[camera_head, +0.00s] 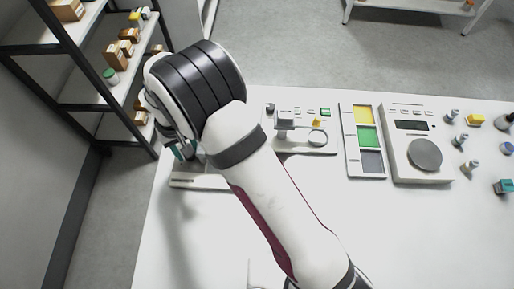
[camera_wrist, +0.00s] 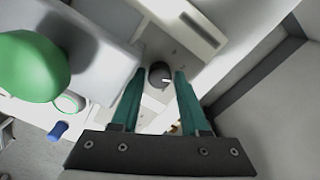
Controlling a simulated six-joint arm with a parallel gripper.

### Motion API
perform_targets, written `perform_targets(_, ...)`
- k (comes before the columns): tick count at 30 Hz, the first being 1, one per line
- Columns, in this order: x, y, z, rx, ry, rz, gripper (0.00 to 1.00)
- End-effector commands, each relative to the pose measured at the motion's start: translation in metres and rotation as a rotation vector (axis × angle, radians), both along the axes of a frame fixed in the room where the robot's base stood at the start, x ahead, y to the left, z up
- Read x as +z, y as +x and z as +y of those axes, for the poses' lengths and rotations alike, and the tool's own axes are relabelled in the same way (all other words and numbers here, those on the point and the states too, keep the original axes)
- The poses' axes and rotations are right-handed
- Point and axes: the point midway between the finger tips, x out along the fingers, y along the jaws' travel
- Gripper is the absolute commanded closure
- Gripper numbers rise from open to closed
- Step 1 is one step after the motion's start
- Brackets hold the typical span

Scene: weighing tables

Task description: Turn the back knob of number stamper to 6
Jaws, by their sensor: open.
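The number stamper shows in the head view as a pale base (camera_head: 197,182) at the table's left end, mostly hidden behind my arm. In the wrist view its light body (camera_wrist: 185,48) carries a dark round knob (camera_wrist: 159,76) with a white pointer mark facing lower right. I cannot read any digits around it. My gripper (camera_wrist: 159,73) is open, with its teal fingertips on either side of the knob; I cannot tell whether they touch it. My gripper (camera_head: 184,151) is at the stamper in the head view, partly hidden by my wrist.
Right of my arm stand a small device (camera_head: 300,142), a tray with coloured panels (camera_head: 348,150) and a scale (camera_head: 400,165). Several small weights lie far right. Shelves (camera_head: 110,95) stand left.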

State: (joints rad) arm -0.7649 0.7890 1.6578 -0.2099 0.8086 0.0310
Motion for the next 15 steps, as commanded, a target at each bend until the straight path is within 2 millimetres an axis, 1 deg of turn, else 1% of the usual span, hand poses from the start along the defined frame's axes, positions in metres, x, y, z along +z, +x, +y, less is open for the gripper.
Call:
perform_targets(5, 0.000, 0.001, -0.001, 0.414, -0.002, 0.000, 0.33)
perform_targets(12, 0.000, 0.001, -0.001, 1.042, 0.000, -0.001, 0.33)
perform_targets(15, 0.030, 0.002, 0.000, 1.052, 0.002, -0.008, 0.33)
